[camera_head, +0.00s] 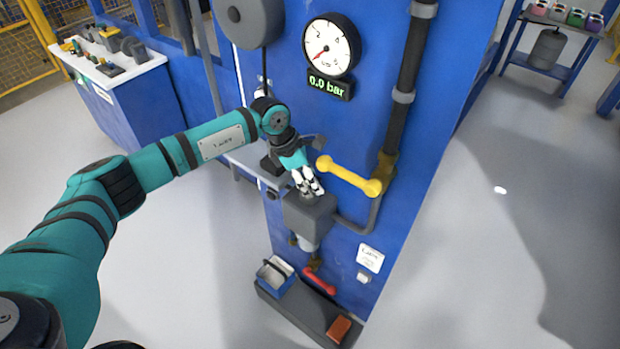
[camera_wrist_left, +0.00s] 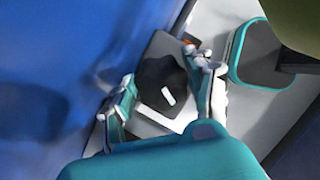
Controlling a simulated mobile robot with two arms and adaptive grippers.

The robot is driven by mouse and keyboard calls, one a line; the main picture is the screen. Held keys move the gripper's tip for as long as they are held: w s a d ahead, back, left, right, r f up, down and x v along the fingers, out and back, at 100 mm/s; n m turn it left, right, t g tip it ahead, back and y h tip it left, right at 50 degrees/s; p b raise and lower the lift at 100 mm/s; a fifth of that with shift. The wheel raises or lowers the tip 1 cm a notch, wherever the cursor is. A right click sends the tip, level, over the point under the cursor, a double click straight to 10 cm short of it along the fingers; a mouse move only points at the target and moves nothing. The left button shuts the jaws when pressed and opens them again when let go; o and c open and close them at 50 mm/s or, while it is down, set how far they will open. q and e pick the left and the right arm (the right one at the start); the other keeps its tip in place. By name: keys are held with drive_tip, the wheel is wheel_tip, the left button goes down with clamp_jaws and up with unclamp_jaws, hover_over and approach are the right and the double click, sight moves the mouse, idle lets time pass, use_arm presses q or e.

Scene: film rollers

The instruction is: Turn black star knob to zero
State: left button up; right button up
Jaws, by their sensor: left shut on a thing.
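The black star knob (camera_wrist_left: 163,84) shows in the left wrist view on top of a dark grey box, with a white mark on it. In the head view the box (camera_head: 310,215) sticks out from the blue wall below the yellow lever, and my fingers mostly hide the knob. My left gripper (camera_head: 308,189) reaches down onto the box top. In the left wrist view its fingers (camera_wrist_left: 168,92) stand on both sides of the knob, closed on it. A round dial gauge (camera_head: 331,45) above has a display (camera_head: 330,87) reading 0.0 bar. My right gripper is not in view.
A yellow lever (camera_head: 348,176) sits just right of my left gripper, by a dark vertical pipe (camera_head: 408,70). A red handle (camera_head: 319,281) is below the box. A dark ledge (camera_head: 289,308) holds a small bin (camera_head: 276,276). The floor to the right is clear.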

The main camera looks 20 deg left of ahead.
use_arm(q)
drive_tip(key=n+t+y+b, duration=0.1)
drive_tip(key=n+b, duration=0.1)
drive_tip(key=n, duration=0.2)
drive_tip(key=shift+f, duration=0.1)
drive_tip(key=shift+n+t+b, duration=0.3)
drive_tip(key=shift+n+b, duration=0.15)
drive_tip(key=shift+n, duration=0.35)
drive_tip(key=o, duration=0.9)
drive_tip(key=shift+y, duration=0.3)
drive_tip(key=v, duration=0.7)
drive_tip(key=shift+s+a+r, duration=0.1)
drive_tip(key=shift+a+r, duration=0.05)
drive_tip(key=shift+r, duration=0.2)
drive_tip(key=shift+s+f, duration=0.1)
